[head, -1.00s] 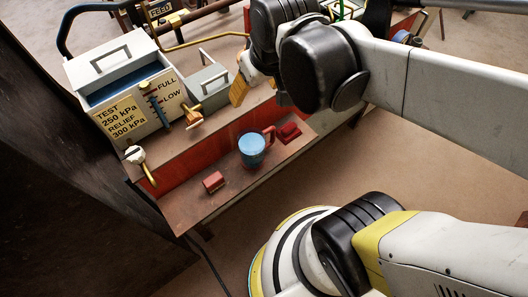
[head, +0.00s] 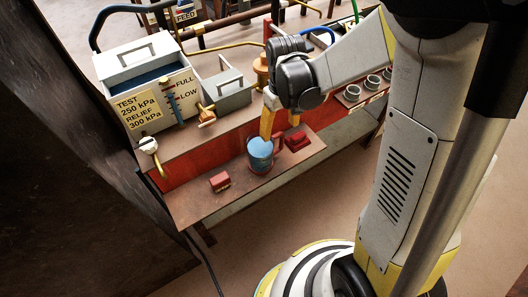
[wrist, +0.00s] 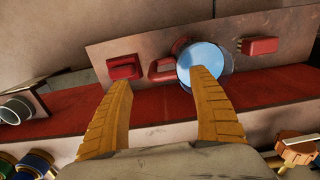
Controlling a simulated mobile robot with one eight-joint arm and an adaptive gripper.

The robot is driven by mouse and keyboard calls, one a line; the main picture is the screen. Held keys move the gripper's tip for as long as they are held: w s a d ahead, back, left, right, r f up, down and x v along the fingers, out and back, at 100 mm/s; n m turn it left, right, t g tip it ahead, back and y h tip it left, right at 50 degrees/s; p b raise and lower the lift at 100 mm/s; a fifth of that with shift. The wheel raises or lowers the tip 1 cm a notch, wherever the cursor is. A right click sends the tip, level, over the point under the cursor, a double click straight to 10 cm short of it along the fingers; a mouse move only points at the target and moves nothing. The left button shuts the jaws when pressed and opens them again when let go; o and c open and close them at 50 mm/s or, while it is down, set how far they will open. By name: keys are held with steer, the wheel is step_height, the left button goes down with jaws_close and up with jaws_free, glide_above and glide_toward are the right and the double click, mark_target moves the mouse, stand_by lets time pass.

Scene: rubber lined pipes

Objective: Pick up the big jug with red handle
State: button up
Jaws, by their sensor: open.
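The big jug (head: 261,154) is blue-grey with a light blue inside and a red handle (head: 278,139). It stands upright on the low brown shelf in the head view. In the wrist view the jug (wrist: 203,62) is near the top, behind my right fingertip, with its red handle (wrist: 163,70) to its left. My gripper (head: 269,105) points down just above and behind the jug in the head view. In the wrist view my gripper (wrist: 161,78) has its yellow fingers spread apart with nothing between them but the handle in the background. Whether a finger touches the jug is unclear.
A small red block (head: 220,181) lies left of the jug, and another red object (head: 297,141) lies right of it. Behind stand a white test box (head: 150,85), a grey box (head: 226,90) and a brass valve (head: 207,117). The shelf's front (head: 255,188) is clear.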

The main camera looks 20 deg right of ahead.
mark_target(278, 134)
steer(key=f+b, duration=0.1)
steer(key=f, duration=0.1)
steer(key=f+b, duration=0.2)
steer(key=f, duration=0.1)
steer(key=shift+a+f, duration=0.2)
steer(key=shift+f, duration=0.1)
steer(key=shift+r, duration=0.1)
steer(key=c, duration=1.5)
